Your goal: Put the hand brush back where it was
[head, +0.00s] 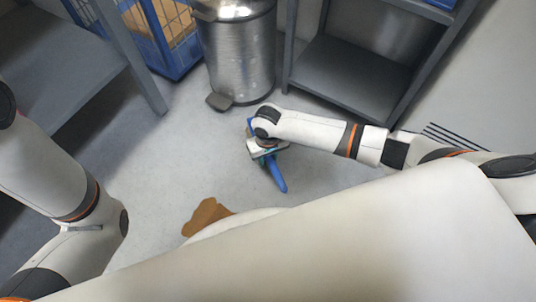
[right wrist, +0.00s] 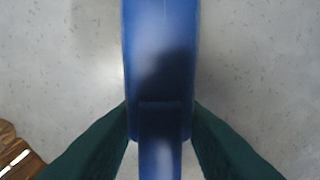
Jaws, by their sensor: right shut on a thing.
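The hand brush (head: 276,174) is blue. In the head view part of it sticks out below my right gripper (head: 265,150), and a bit of blue shows above it. In the right wrist view the blue brush (right wrist: 160,60) runs down the middle between the two dark fingers of my right gripper (right wrist: 160,135), which are shut on it. Grey floor shows on both sides of it; its height over the floor is hard to tell. My left arm is at the left edge of the head view, but its gripper is not in view.
A steel pedal bin (head: 238,55) stands at the back. A blue crate (head: 180,55) with cardboard is left of it. Grey shelf racks stand at the left (head: 60,75) and right (head: 355,75). A brown patch (head: 205,216) lies on the floor.

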